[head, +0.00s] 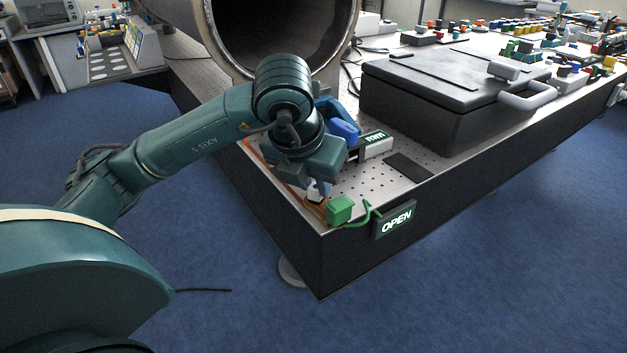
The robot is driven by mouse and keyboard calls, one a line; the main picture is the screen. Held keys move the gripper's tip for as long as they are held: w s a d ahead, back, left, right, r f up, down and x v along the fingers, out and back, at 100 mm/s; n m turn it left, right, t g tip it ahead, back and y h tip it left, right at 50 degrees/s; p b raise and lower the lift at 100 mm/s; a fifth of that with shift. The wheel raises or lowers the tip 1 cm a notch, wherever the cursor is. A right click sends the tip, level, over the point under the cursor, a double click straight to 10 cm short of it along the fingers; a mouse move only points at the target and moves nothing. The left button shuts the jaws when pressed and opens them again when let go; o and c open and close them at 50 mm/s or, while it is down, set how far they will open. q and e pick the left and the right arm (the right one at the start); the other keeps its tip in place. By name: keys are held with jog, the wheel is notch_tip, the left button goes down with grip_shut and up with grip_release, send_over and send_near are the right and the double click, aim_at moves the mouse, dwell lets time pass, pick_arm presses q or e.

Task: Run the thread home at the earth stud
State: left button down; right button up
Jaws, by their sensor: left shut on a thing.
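My left gripper (318,186) points down over the near corner of the perforated metal table (352,185). It is shut on a small part, mostly hidden by the fingers and wrist. A small pale and dark blue bit (317,192) shows at the fingertips. Just right of and below the fingertips is a green block (340,209) at the table corner, with a green cable (368,214) running right from it. I cannot make out the earth stud or its thread. My right gripper is not in view.
A lit OPEN sign (396,221) is on the table's front side. A blue object (345,131) and a white-and-green box (377,145) stand behind the gripper. A large pipe (285,35) and a black case (445,95) stand farther back. Blue floor lies left and in front.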

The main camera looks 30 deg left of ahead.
pick_arm(q)
jog(key=shift+a+f+m+h+b, duration=0.15)
jog(key=shift+m+h+b, duration=0.1)
jog(key=shift+m+b, duration=0.3)
jog(key=shift+a+f+m+h+b, duration=0.15)
jog(key=shift+m+h+b, duration=0.1)
jog(key=shift+m+b, duration=0.3)
jog(key=shift+r+m+h+b, duration=0.15)
jog(key=shift+m+h+b, duration=0.3)
jog(key=shift+m, duration=0.65)
jog(key=shift+r+m, duration=0.1)
jog(key=shift+m, duration=0.3)
jog(key=shift+a+f+m+g+h+b, duration=0.15)
jog(key=shift+m+h+b, duration=0.1)
jog(key=shift+m, duration=0.25)
jog(key=shift+d+f+m+g+h+b, duration=0.15)
jog(key=shift+m+h+b, duration=0.1)
jog(key=shift+m, duration=0.25)
jog(key=m, duration=0.1)
jog(key=m+h, duration=0.1)
jog(key=m, duration=0.1)
jog(key=shift+w+a+r+g, duration=0.1)
jog(key=shift+a+r+g, duration=0.1)
jog(key=shift+g, duration=0.1)
